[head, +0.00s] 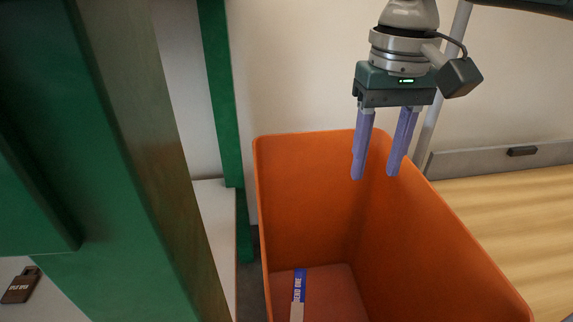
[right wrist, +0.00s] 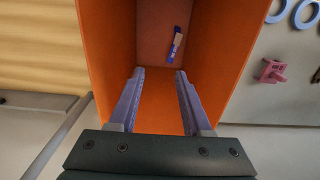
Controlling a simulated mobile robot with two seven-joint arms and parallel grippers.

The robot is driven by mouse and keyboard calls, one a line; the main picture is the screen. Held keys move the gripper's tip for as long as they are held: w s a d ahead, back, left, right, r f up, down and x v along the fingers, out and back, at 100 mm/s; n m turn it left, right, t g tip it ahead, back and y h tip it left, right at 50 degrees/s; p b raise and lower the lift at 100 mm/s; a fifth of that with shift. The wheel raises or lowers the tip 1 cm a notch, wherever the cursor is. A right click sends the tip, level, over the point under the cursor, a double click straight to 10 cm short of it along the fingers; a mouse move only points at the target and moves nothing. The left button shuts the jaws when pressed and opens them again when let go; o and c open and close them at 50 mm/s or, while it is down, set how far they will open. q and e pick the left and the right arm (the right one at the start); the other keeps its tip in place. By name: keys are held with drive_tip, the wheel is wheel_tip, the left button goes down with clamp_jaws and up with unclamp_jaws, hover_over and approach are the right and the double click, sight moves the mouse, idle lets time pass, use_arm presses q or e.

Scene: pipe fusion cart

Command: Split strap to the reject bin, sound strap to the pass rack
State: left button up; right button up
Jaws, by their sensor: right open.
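An orange bin (head: 310,190) stands open-topped below my right gripper (head: 375,176). The gripper is open, with nothing between its two fingers, and points down over the bin's far end. A short blue-and-beige strip (head: 299,290) with pale lettering lies flat on the bin floor. The right wrist view shows the strip (right wrist: 176,42) inside the bin (right wrist: 233,45), beyond the open fingertips and apart from them. I cannot tell whether this strip is the split strap or the sound one. No pass rack can be made out. My left gripper is out of view.
A green post (head: 215,90) stands left of the bin. A brown lettered tag (head: 20,286) lies at lower left. A pale wooden surface (head: 510,220) is at right. The right wrist view shows a pink piece (right wrist: 272,71) and blue rings (right wrist: 306,14) beside the bin.

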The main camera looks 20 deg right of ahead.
wheel_tip(320, 180, up, 10)
drive_tip(key=p, duration=0.5)
